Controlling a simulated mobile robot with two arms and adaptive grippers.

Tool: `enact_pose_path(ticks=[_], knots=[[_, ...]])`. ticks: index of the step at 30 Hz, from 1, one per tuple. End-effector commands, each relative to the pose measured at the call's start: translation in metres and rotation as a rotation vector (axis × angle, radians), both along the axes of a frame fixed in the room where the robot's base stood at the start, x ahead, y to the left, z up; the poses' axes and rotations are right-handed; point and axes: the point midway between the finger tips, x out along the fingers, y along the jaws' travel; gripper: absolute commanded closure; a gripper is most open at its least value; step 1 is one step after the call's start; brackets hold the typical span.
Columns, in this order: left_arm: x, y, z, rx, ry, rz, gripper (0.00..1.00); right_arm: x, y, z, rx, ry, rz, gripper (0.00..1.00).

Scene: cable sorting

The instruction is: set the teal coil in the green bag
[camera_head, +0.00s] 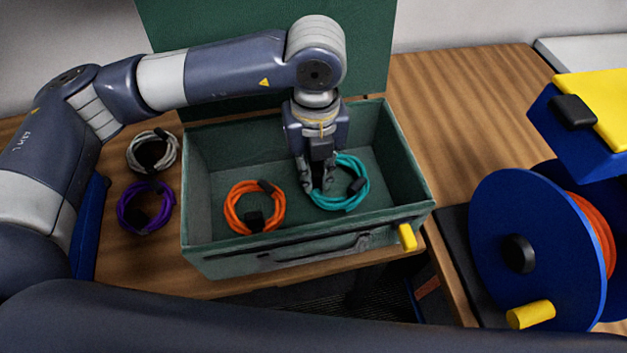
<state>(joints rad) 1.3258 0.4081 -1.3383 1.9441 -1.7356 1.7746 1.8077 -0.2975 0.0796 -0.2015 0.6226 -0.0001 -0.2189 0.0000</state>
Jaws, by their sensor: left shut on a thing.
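The teal coil (352,190) is inside the green case (195,215), in its right half. The case has stiff walls, a front handle and an open lid (365,45) at the back. My left gripper (317,190) points down into the case and is shut on the left side of the teal coil. I cannot tell whether the coil touches the case floor. An orange coil (231,214) lies in the left half of the case. My right gripper is not in view.
A grey-white coil (134,155) and a purple coil (125,218) lie on the wooden table (440,95) left of the case. A blue reel (485,240) with orange cable stands at the right. A yellow latch (407,237) sticks out at the case's front right.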

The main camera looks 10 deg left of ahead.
Motion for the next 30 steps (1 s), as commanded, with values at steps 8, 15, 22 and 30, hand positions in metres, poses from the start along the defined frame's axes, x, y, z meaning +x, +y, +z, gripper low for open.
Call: enact_pose_path(ticks=[8, 15, 22, 30], knots=[[-0.001, 0.000, -0.033, 0.000, 0.003, 0.000, 1.00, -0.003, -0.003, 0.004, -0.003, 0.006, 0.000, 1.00], [0.000, 0.000, -0.037, -0.001, -0.001, 0.000, 1.00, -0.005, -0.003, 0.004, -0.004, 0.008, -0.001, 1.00], [0.000, 0.000, -0.039, 0.000, 0.000, 0.000, 0.65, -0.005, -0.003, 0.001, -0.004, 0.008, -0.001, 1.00], [0.000, 0.000, -0.039, 0.000, 0.000, 0.000, 0.65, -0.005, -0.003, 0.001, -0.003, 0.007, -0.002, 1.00]])
